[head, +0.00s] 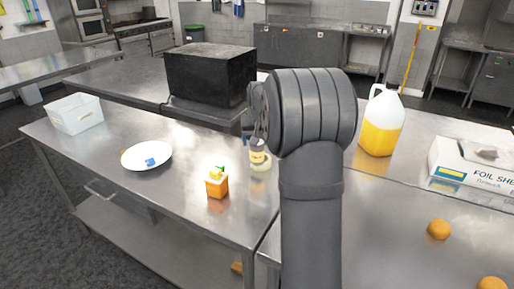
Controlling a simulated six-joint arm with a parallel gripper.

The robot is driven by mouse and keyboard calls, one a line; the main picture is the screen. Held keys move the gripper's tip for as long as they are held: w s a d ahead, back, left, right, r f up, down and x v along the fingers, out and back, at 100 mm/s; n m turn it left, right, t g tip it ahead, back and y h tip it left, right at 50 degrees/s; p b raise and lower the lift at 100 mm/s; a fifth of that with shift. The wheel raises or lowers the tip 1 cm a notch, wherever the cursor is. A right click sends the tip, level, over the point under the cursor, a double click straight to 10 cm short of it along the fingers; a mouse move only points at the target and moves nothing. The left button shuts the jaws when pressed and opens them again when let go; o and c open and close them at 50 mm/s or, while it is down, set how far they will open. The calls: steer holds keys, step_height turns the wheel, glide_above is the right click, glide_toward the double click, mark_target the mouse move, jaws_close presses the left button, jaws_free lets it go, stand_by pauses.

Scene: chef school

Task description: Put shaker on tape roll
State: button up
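My gripper (255,132) is left of my large grey wrist, over the back right part of the left steel table. Right below it is a small pale container with a dark label (257,155), likely the shaker; its top meets the gripper, and I cannot tell whether the fingers hold it. A pale yellowish round edge (262,167) shows at the foot of this container. It may be the tape roll, but it is too small and partly hidden to be sure. I cannot tell whether the two touch. The fingers are too small and overlapped to show their opening.
A white plate with a blue item (133,158), an orange box with a yellow-green top (217,187) and a white bin (76,117) stand on the left table. A yellow-filled jug (379,135), a foil box (468,165) and oranges (439,230) are right.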

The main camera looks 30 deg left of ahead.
mark_target(257, 150)
steer(key=v, duration=0.5)
steer(key=shift+s+r, duration=0.1)
steer(key=shift+r, duration=0.2)
steer(key=x, duration=1.2)
steer(key=shift+f, duration=0.35)
step_height(257, 150, up, 3)
steer(key=shift+f, duration=0.1)
steer(key=shift+r, duration=0.8)
steer(key=o, duration=0.7)
steer(key=shift+c, duration=0.2)
steer(key=shift+s+d, duration=0.1)
steer(key=shift+s, duration=0.05)
